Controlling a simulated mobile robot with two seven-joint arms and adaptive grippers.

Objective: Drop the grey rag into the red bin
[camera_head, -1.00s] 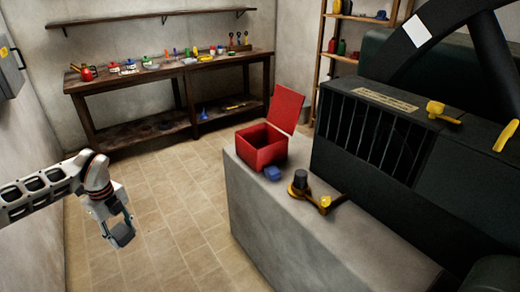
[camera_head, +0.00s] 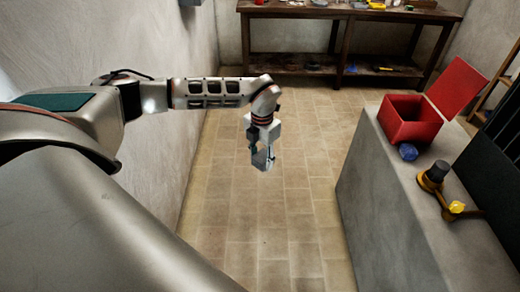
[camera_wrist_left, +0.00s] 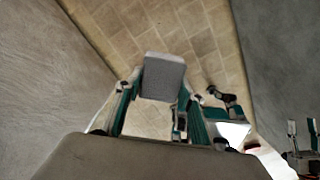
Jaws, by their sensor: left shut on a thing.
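My left gripper (camera_head: 263,158) hangs over the open floor, left of the grey block, apart from the bin. It is shut on the grey rag (camera_wrist_left: 164,77), which shows as a grey, flat-faced piece between its fingers in the left wrist view. In the head view the rag is small and partly hidden by the fingers. The red bin (camera_head: 412,132) stands on the block's far end with its lid (camera_head: 458,86) raised on the right. The bin's inside is dark and I cannot tell what is in it.
A blue crumpled thing (camera_head: 408,152) lies on the grey block (camera_head: 385,215) in front of the bin. A dark knob on a brass-coloured fitting (camera_head: 435,176) is further right. A wooden workbench (camera_head: 345,14) stands at the back. The tiled floor is clear.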

